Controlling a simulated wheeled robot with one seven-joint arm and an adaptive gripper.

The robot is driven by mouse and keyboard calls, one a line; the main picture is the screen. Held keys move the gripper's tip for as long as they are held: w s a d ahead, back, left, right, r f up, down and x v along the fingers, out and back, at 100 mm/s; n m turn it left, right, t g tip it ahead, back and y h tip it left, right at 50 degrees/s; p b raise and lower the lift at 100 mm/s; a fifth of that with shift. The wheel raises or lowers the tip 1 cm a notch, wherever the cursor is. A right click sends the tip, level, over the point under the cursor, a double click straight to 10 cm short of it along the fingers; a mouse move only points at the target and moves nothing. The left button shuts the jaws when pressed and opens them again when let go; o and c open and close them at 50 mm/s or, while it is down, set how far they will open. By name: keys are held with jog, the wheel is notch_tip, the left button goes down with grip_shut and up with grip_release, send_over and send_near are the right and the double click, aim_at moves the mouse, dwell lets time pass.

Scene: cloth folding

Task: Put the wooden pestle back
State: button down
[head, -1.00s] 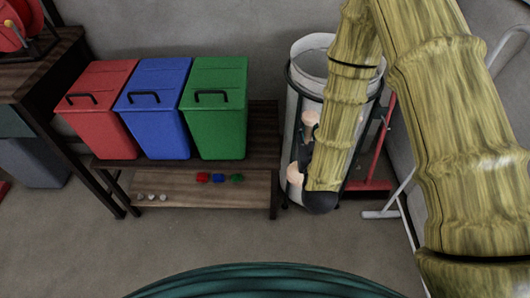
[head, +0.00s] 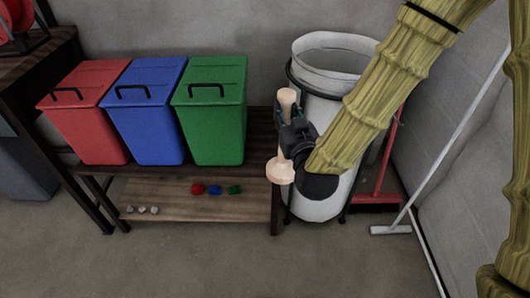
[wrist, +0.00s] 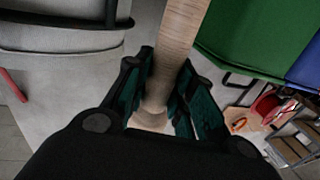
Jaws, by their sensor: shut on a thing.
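The wooden pestle (head: 281,172) is pale, with a wide lower end and a slimmer upper end. It stands nearly upright in the head view. My gripper (head: 288,138) is shut on its middle, in front of the white bin and right of the green bin. In the wrist view the pestle (wrist: 177,45) passes between the two fingers of my gripper (wrist: 158,95). I cannot tell from these views where the pestle's own place is.
A red bin (head: 85,120), a blue bin (head: 148,115) and a green bin (head: 213,125) stand on a dark wooden bench (head: 262,150). A round white bin (head: 325,205) stands close behind my gripper. A red dustpan (head: 375,198) and a white pole (head: 450,140) are at right.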

jog(key=w+a+f+b, duration=0.2)
jog(key=w, duration=0.5)
jog(key=w+a+f+b, duration=0.2)
jog(key=w+a, duration=0.1)
jog(key=w, duration=0.5)
jog(key=shift+w+f, duration=0.15)
jog(key=shift+f, duration=0.2)
jog(key=shift+a+f, duration=0.1)
jog(key=c, duration=1.2)
grip_release()
